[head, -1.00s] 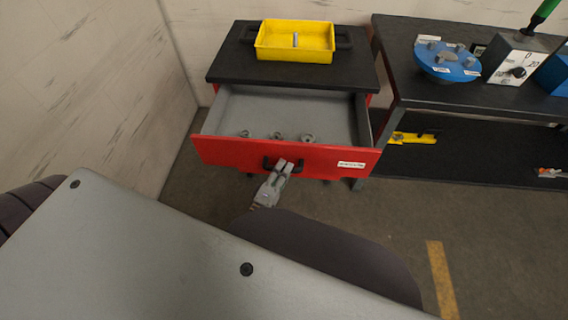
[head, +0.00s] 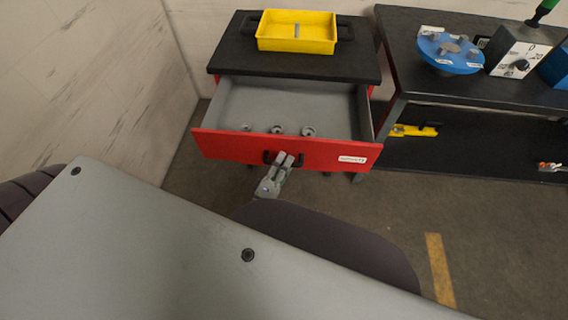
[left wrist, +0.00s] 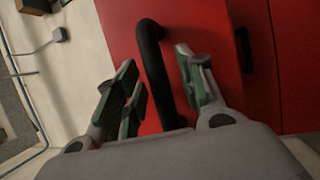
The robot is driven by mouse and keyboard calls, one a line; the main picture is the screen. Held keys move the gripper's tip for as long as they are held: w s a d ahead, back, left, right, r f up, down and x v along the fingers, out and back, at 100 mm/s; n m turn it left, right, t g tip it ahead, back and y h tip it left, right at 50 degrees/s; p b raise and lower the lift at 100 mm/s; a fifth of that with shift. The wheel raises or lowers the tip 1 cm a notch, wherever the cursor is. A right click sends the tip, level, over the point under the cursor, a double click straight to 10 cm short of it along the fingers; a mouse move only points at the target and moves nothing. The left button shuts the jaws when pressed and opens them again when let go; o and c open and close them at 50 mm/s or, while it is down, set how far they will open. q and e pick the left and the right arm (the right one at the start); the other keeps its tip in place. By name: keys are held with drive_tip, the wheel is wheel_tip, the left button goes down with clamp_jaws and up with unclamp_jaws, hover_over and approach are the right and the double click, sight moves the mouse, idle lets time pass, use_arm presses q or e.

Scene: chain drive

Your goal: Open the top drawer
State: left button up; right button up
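The top drawer (head: 240,149) has a red front and a grey inside, and stands pulled well out of the cabinet. Its black handle (head: 267,157) is at the middle of the front; it also shows as a curved black bar in the left wrist view (left wrist: 152,55). My left gripper (head: 286,158) is at the handle. In the left wrist view my left gripper (left wrist: 160,75) has its fingers apart, one side left and one right of the bar, with visible gaps to it. My right gripper is not in view.
Several grey metal parts (head: 277,130) lie in the drawer. A yellow tray (head: 296,45) sits on the black cabinet top (head: 230,60). A dark workbench (head: 430,90) with a blue round fixture (head: 440,60) stands at the right. Floor (head: 480,230) is clear at lower right.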

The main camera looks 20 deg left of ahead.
use_arm(q)
drive_tip(key=v, duration=1.2)
idle(0.5)
drive_tip(key=shift+f, duration=0.1)
idle(0.4)
